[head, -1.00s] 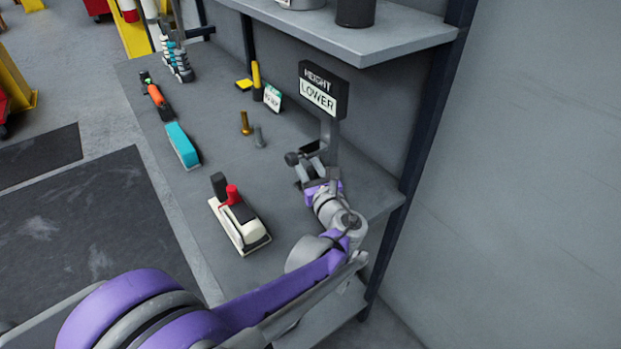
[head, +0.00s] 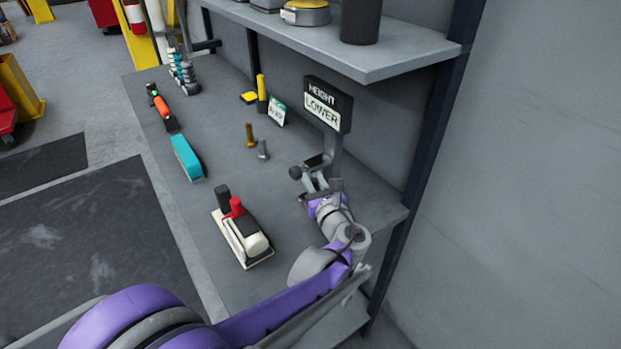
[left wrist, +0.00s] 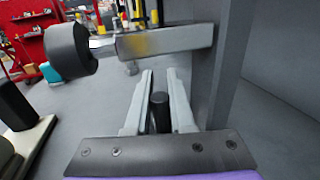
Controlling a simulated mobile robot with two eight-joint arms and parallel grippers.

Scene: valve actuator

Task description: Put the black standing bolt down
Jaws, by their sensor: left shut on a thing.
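My left gripper (head: 315,182) is low over the right part of the grey workbench (head: 225,175), just in front of the sign post. In the left wrist view its two pale fingers (left wrist: 160,80) are shut on the black bolt (left wrist: 160,112), which stands upright between them near the palm. I cannot tell whether the bolt's foot touches the bench. In the head view I cannot make out the bolt at the gripper. My right gripper is not in view.
A lever with a black knob (left wrist: 70,52) crosses above the fingers. The "HEIGHT LOWER" sign (head: 325,105) is behind. A brass bolt (head: 250,135) and grey bolt (head: 263,149) stand left. A cream-and-red tool (head: 243,238) lies nearer. Bench between them is clear.

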